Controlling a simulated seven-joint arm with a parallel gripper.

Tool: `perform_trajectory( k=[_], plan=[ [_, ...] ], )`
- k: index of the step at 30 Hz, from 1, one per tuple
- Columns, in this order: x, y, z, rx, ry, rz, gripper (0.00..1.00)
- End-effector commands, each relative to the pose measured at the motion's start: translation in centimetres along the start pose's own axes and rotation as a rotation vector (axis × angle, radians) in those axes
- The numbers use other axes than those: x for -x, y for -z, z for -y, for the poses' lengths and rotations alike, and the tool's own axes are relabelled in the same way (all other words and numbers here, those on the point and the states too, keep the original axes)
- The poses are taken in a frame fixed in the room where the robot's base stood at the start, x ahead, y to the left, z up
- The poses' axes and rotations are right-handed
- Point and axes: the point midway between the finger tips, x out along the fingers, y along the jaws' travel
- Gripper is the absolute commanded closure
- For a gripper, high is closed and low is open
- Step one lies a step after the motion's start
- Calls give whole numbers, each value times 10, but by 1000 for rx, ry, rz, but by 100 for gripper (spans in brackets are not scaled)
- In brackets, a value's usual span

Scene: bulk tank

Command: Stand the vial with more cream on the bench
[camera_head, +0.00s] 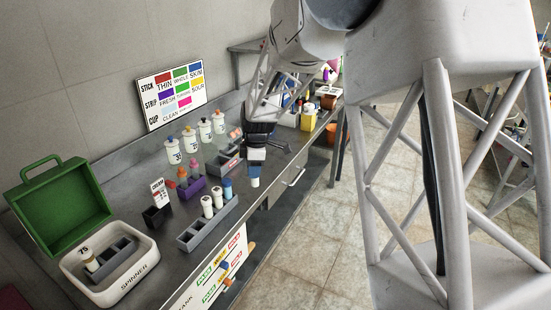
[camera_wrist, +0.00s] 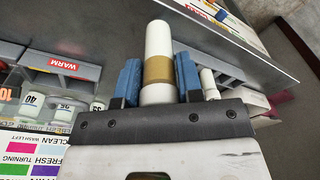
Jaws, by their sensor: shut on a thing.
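My gripper (camera_head: 256,168) hangs over the bench's front side, right of the grey vial rack. Its blue fingers are shut on a white vial (camera_head: 255,183), whose white end shows below them. In the wrist view the held vial (camera_wrist: 158,40) is white with a tan band, between the blue fingers (camera_wrist: 158,82); its lower part is hidden by the gripper. Another pale vial (camera_head: 91,263) stands in the spinner (camera_head: 128,285). The cream levels are too small to compare.
A green-lidded case (camera_head: 62,205) stands open at the left. A card in a black holder (camera_head: 157,216), a purple rack (camera_head: 192,193) and several numbered bottles (camera_head: 172,150) are behind the grey rack. A colour chart (camera_head: 171,95) leans at the wall. Bare bench (camera_head: 150,253) shows left of the grey rack.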

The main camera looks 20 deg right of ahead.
Motion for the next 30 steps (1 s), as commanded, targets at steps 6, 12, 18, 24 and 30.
perform_trajectory(
  k=[6, 12, 18, 24, 30],
  plan=[
    [-12, -3, 25, 233, 27, -2, 90],
    [-21, -5, 44, 410, 48, -6, 90],
    [-24, -6, 53, 503, 57, -9, 90],
    [-26, -6, 55, 524, 60, -9, 90],
    [-26, -6, 55, 522, 60, -9, 90]
  ],
)
